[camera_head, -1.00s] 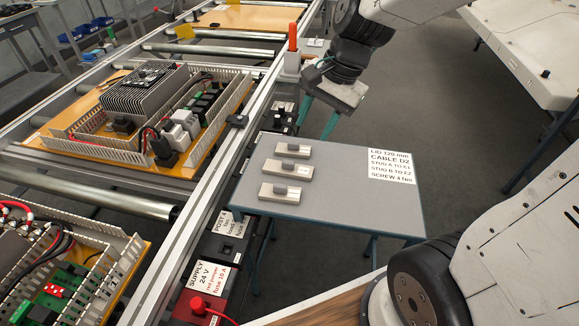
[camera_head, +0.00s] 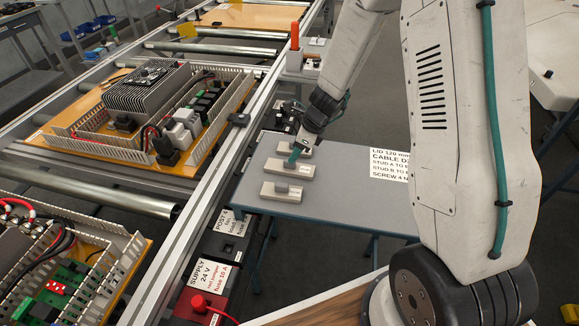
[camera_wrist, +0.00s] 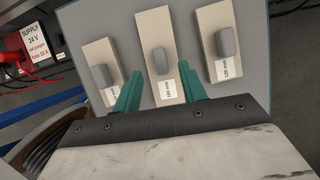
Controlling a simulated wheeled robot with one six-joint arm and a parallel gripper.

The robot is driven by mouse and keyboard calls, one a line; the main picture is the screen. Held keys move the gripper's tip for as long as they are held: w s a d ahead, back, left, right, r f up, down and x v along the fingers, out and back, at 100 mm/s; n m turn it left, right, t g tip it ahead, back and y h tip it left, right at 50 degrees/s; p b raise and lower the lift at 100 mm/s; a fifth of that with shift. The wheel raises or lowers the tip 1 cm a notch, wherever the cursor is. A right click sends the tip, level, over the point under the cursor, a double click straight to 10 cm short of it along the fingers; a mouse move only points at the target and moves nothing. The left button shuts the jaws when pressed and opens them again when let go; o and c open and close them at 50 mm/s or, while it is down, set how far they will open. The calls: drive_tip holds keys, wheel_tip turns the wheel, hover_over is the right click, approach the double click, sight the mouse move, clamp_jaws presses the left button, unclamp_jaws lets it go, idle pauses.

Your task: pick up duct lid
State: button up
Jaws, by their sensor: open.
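Three beige duct lids, each with a grey raised grip, lie side by side on the grey table (camera_head: 345,200): a near one (camera_head: 300,194), a middle one (camera_head: 305,172) and a far one (camera_head: 305,151) partly hidden by my gripper. In the wrist view they are the left lid (camera_wrist: 95,52), the middle lid (camera_wrist: 152,25) and the right lid (camera_wrist: 213,18). The right one's label seems to read 120 mm; the others are hard to read. My gripper (camera_wrist: 159,72) is open and empty, its teal fingers either side of the middle lid's lower end in that view. It also shows in the head view (camera_head: 293,157).
A printed card (camera_head: 385,162) naming a 120 mm lid lies on the table, partly hidden by my arm. The conveyor rail (camera_head: 215,165) runs along the table's left side. Supply boxes (camera_head: 210,280) with a red plug stand below the rail.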

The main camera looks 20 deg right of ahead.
sight(290, 165)
drive_tip(key=x, duration=0.4)
drive_tip(key=shift+f, duration=0.15)
clamp_jaws()
